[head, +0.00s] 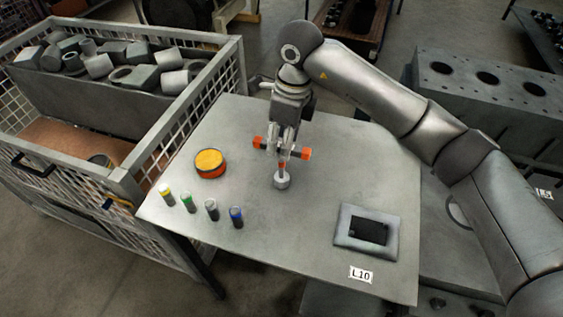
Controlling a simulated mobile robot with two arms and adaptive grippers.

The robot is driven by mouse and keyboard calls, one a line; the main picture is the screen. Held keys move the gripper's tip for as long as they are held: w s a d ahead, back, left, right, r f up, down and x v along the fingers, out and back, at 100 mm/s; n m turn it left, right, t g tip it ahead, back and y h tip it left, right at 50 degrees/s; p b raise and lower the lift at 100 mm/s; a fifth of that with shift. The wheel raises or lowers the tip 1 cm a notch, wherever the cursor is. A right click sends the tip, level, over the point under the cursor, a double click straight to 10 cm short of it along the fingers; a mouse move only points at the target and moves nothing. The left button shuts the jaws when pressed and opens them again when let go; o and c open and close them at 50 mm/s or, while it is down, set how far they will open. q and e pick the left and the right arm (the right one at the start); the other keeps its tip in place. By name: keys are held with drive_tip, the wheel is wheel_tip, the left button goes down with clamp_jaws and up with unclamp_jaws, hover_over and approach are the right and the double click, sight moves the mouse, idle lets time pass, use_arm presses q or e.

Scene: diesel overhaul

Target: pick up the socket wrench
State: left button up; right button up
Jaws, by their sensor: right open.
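The socket wrench (282,182) appears to be a T-shaped tool standing upright on the grey table (330,140). It has a crossbar with orange ends, a thin shaft with an orange band, and a grey round foot on the tabletop. My right gripper (277,143) points down at the crossbar, its fingers open at the middle of the bar between the orange ends. The fingers hide part of the bar; I cannot tell whether they touch it. My left gripper is not in view.
An orange-yellow round tin (210,163) and several small capped vials (212,210) stand left of the wrench. A grey frame with a dark recess (367,232) lies at the front right, near an L10 label (360,275). A mesh crate (170,148) borders the table's left; an engine block (490,85) stands right.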

sight(282, 166)
drive_tip(key=shift+w+a+f+p, duration=0.15)
drive_tip(key=shift+f+p, duration=0.25)
drive_tip(key=shift+f, duration=1)
drive_tip(key=shift+c, duration=0.3)
clamp_jaws()
drive_tip(key=shift+r, duration=0.1)
